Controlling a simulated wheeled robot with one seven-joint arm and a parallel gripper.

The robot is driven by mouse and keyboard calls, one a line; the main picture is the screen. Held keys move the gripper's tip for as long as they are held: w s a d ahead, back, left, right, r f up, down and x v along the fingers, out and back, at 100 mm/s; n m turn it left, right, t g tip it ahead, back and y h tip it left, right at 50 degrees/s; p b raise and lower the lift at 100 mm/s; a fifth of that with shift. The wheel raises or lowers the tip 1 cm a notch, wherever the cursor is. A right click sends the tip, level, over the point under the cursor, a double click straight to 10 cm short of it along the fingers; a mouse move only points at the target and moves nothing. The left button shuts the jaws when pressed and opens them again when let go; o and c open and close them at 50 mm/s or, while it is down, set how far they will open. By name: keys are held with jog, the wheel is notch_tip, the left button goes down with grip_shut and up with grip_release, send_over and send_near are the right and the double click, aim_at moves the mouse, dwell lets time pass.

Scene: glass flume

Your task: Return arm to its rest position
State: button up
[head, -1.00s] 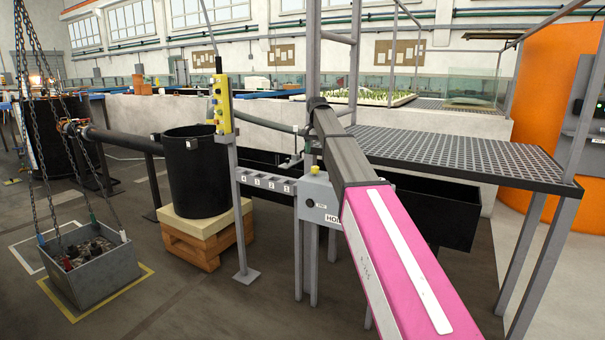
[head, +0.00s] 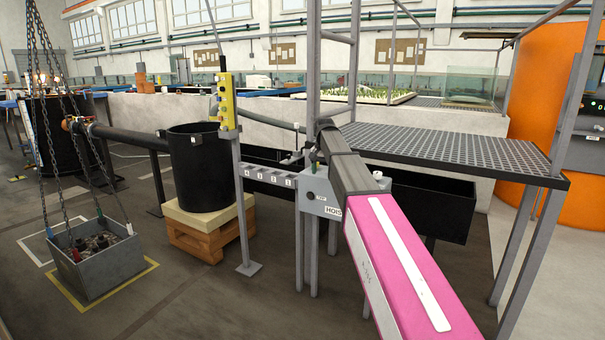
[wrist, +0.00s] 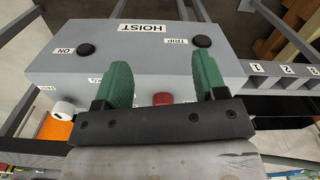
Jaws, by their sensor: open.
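My gripper (wrist: 160,82) is open in the wrist view, with its two green fingers apart and nothing held between them. It is in front of the grey hoist box (wrist: 120,50), which bears a HOIST label and dark buttons marked ON and TRIP. A red button (wrist: 162,98) shows between the fingers, partly hidden by the gripper body. In the head view my pink and grey arm reaches to the hoist box (head: 318,196). The gripper's fingers are hard to make out there.
A numbered grey rail (head: 268,177) joins the hoist box to a post with a yellow pendant (head: 226,100). A black drum (head: 200,170) stands on a pallet (head: 212,233). A grey bin (head: 98,262) hangs on chains at left. A grated platform (head: 450,150) stands at right.

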jog(key=s+d+f+n, duration=0.1)
jog(key=s+d+f, duration=0.2)
jog(key=s+f, duration=0.8)
jog(key=s+d+f+n, duration=0.1)
jog(key=s+d+f, duration=0.3)
jog(key=s+f, duration=0.7)
jog(key=s+d+f+n, duration=0.1)
jog(key=s+d+f, duration=0.2)
jog(key=s+f, duration=0.8)
jog(key=shift+s+d+f, duration=0.2)
jog(key=shift+s+d, duration=0.1)
jog(key=shift+s, duration=0.75)
jog(key=shift+d, duration=0.1)
